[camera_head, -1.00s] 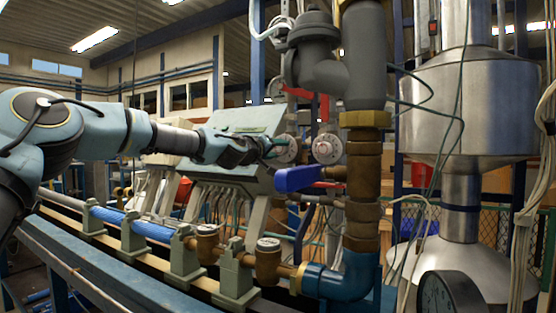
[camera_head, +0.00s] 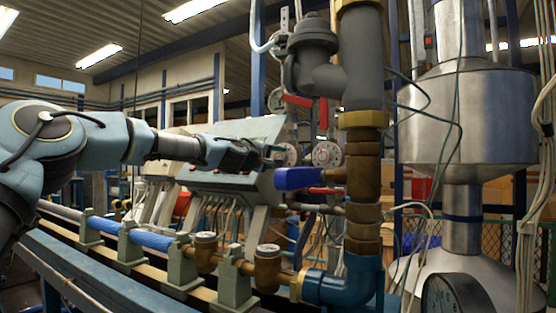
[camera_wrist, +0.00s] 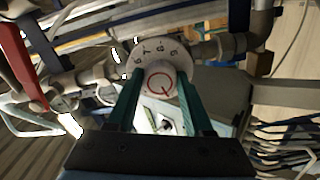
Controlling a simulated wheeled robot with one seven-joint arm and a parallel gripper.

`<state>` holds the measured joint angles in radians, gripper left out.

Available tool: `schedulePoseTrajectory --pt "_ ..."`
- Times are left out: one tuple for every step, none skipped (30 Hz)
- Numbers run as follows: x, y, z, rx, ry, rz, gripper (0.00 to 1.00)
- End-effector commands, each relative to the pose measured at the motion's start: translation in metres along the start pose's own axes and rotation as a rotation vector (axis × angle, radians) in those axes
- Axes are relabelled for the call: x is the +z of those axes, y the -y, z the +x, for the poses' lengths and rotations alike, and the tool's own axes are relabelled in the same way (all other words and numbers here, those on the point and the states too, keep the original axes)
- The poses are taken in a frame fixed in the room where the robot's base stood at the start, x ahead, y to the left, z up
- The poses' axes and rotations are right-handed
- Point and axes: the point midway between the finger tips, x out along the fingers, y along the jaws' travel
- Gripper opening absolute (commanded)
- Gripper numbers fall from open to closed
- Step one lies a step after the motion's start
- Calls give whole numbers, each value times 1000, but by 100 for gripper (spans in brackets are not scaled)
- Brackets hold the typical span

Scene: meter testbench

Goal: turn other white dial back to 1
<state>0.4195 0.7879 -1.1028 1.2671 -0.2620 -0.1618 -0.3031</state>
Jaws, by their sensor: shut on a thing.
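In the head view two round white dials sit side by side behind the blue lever. The left dial (camera_head: 288,153) is at my gripper's tip and partly hidden by it; the right dial (camera_head: 326,155) stands free. In the wrist view a white dial (camera_wrist: 148,49) with small dark numbers around its rim fills the top middle. Its centre knob (camera_wrist: 160,83) bears a red ring-like mark with a short tail. My gripper (camera_wrist: 160,76) has its two green fingers on either side of this knob, shut on it. The setting cannot be read clearly.
A blue lever (camera_head: 300,178) and a thick brown and grey vertical pipe (camera_head: 362,190) stand close to the right of my gripper. A grey sloped console (camera_head: 235,135) is behind my arm. In the wrist view a red bar (camera_wrist: 18,65) lies left and pipes flank the dial.

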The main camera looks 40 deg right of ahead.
Motion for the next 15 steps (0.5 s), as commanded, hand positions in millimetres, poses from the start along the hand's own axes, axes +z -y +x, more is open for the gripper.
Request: schedulePoseTrajectory --pt "-1 1 0 -1 -1 0 0" --pt "-1 1 0 -1 -1 0 0" --pt "-1 1 0 -1 -1 0 0" --pt "-1 1 0 -1 -1 0 0" --pt "-1 1 0 -1 -1 0 0" --pt "-1 1 0 -1 -1 0 0" --pt "-1 1 0 -1 -1 0 0" --pt "-1 1 0 -1 -1 0 52" --pt "-1 1 0 -1 -1 0 57" --pt "-1 1 0 -1 -1 0 60" --pt "-1 1 0 -1 -1 1 64" --pt "-1 1 0 -1 -1 1 68" --pt "0 0 0 -1 -1 1 72" --pt "0 0 0 -1 -1 1 75" --pt "0 0 0 -1 -1 1 80"
